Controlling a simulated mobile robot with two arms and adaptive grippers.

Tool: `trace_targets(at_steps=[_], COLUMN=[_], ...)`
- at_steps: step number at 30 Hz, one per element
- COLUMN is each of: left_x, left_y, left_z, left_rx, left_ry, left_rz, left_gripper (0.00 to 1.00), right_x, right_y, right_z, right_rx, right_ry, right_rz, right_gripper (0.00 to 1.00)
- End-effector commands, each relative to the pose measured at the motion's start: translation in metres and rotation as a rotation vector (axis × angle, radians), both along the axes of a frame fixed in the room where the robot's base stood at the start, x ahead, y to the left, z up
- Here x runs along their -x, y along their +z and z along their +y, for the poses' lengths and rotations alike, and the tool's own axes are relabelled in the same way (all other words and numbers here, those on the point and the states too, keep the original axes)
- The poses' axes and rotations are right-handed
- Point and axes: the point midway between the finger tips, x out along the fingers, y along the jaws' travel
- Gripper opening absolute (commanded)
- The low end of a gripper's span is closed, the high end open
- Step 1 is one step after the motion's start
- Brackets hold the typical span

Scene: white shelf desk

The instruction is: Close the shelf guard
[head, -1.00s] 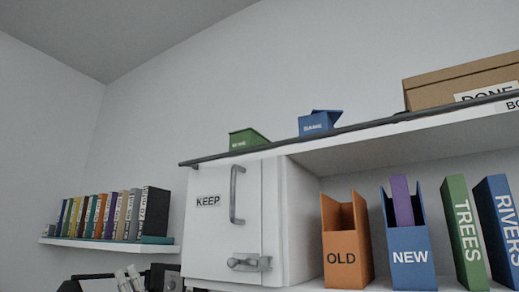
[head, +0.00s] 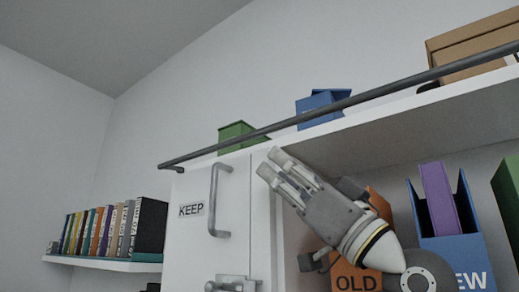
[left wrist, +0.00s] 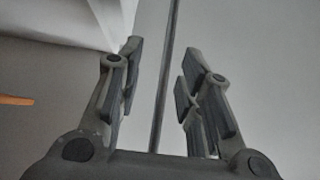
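The shelf guard is a long dark bar (head: 390,83) along the front of the shelf top in the head view, with a short bent end at its left. A stretch of bar (left wrist: 167,70) also crosses the left wrist view between the two fingers in the picture. My left gripper (head: 271,163) points up and left, with its fingertips just below the bar. Its fingers are apart in the left wrist view, with nothing clamped. I cannot tell how deep the bar lies between them. My right gripper is in neither view.
A green bin (head: 235,133), a blue bin (head: 322,106) and a cardboard box (head: 475,52) stand on the shelf top behind the bar. Below are the KEEP door (head: 190,240), the orange OLD file (head: 352,277) and the blue NEW file (head: 460,258). A row of books stands left.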

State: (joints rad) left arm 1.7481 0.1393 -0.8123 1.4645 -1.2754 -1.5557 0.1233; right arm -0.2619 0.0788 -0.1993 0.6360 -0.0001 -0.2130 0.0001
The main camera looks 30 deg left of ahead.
Motion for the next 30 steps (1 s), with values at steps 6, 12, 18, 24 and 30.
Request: trace_targets(at_steps=[6,12,18,24,30], left_x=[-0.001,-0.005,-0.007,-0.008,-0.008], left_y=[0.028,0.055,0.071,0.074,0.074], left_z=[0.025,0.052,0.069,0.075,0.075], left_rx=[0.002,0.000,0.000,0.000,0.000], left_ry=[0.006,0.007,0.004,0.003,0.003], left_rz=[-0.002,0.000,0.001,0.001,0.001], left_gripper=[0.34,0.34,0.34,0.34,0.34], right_x=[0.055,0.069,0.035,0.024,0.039], right_y=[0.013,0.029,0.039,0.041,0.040], right_z=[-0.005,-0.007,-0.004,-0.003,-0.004], right_rx=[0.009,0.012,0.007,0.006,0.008], right_ry=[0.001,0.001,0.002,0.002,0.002], right_rz=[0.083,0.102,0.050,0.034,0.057], right_gripper=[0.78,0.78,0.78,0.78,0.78])
